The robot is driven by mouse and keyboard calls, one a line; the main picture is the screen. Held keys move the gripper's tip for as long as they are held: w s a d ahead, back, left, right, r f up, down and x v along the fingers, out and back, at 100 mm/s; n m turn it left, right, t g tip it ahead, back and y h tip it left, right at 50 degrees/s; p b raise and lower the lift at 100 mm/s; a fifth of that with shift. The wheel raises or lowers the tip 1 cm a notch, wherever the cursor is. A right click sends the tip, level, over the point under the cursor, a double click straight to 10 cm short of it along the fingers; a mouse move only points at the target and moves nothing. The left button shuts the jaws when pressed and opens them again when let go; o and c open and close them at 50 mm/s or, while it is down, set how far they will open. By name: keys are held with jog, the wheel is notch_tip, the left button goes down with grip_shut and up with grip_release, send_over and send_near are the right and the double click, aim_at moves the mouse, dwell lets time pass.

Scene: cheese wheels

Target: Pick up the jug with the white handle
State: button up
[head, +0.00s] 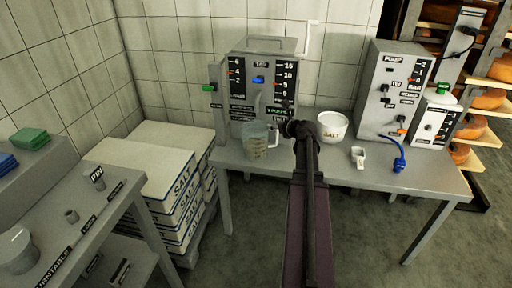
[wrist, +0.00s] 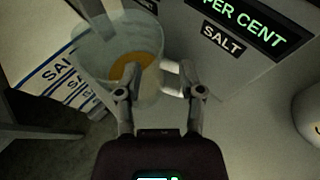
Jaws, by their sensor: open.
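The jug (head: 255,146) is clear and stands at the front left of the grey table. Its white handle (head: 273,137) points right, toward my gripper. In the wrist view the jug (wrist: 146,45) holds something orange-brown, and its white handle (wrist: 173,79) lies between and just beyond my fingertips. My gripper (wrist: 160,92) is open, with one finger close to the jug's wall and the other right of the handle. I cannot tell whether either finger touches. In the head view my arm hides most of the gripper (head: 291,129).
A grey machine (head: 262,75) with dials stands behind the jug, its spout above it. A white salt tub (head: 332,127) stands right of my arm. Stacked salt sacks (head: 165,170) are at left.

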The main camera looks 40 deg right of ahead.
aim_at(266, 124)
jog(key=shift+x, duration=0.8)
jog(key=b+x, duration=0.2)
jog(key=x, duration=0.2)
jog(key=shift+d+f, duration=0.15)
jog(key=shift+f, duration=0.05)
jog(key=shift+w+f+b, duration=0.15)
jog(key=shift+w+b, duration=0.15)
jog(key=shift+w, duration=0.25)
grip_shut()
